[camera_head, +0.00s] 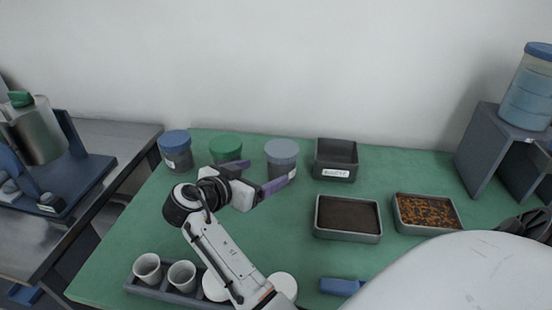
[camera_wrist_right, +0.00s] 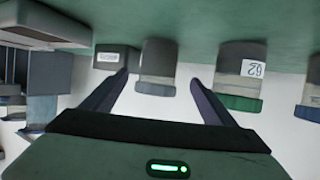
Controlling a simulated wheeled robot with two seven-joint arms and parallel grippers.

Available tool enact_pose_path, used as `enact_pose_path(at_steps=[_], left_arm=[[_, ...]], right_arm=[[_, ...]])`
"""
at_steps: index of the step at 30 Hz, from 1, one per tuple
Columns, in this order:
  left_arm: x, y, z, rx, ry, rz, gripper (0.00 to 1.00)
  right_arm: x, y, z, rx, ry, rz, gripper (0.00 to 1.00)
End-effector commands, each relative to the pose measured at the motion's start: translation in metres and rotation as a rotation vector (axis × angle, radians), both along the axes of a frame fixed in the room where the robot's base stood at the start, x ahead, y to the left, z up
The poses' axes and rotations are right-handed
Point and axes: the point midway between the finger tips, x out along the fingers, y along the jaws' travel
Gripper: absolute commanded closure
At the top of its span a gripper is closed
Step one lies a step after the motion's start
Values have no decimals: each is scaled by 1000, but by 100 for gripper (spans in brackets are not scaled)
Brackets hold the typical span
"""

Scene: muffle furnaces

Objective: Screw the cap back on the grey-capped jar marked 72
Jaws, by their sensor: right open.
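The grey-capped jar (camera_head: 282,158) stands at the back of the green table, with its grey cap resting on top. Its label is partly hidden and I cannot read the number. My right gripper (camera_head: 267,172) is open in front of it, fingers pointing toward the back. In the right wrist view, which looks upside down, the grey-capped jar (camera_wrist_right: 158,62) and its cap (camera_wrist_right: 155,88) appear between the two open fingers (camera_wrist_right: 160,78). My left gripper is not in view.
A green-capped jar (camera_head: 225,147), marked 62 in the wrist view (camera_wrist_right: 237,80), and a blue-capped jar (camera_head: 176,150) stand to the left. A dark labelled bin (camera_head: 335,172) stands close on the right. Two filled trays, dark (camera_head: 348,237) and orange-brown (camera_head: 428,230), lie in front.

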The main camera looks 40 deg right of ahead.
Motion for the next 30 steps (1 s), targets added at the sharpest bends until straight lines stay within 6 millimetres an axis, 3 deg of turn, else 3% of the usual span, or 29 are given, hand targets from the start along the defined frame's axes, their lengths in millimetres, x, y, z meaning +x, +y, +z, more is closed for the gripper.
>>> enact_pose_path(at_steps=[11, 22, 30], left_arm=[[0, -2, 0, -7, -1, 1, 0], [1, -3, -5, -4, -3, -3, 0], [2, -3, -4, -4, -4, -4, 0]], right_arm=[[-1, -2, -2, 0, 3, -3, 20], [8, -38, -20, 0, 2, 8, 20], [9, -40, -20, 2, 1, 11, 20]])
